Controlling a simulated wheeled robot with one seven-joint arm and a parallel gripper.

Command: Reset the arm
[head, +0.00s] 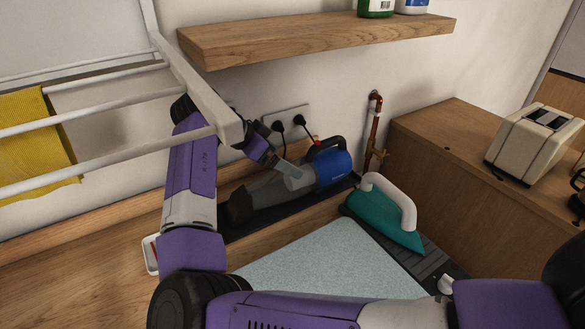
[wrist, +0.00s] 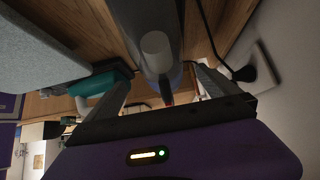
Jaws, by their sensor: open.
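My purple arm rises on the left of the head view and bends down toward the wall. My gripper (head: 284,166) is open above a blue and grey handheld vacuum (head: 334,168), which lies on a dark tray along the wall. In the wrist view the vacuum's grey body (wrist: 146,20) runs between the two spread fingers of my gripper (wrist: 163,88). I cannot tell whether the fingers touch it. The fingertips are partly hidden in the head view.
A white drying rack (head: 190,88) with a yellow cloth (head: 32,140) crosses close to my arm. A wooden shelf (head: 320,40) hangs above. Plugged sockets (head: 288,120) are behind; a toaster (head: 535,142) is right.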

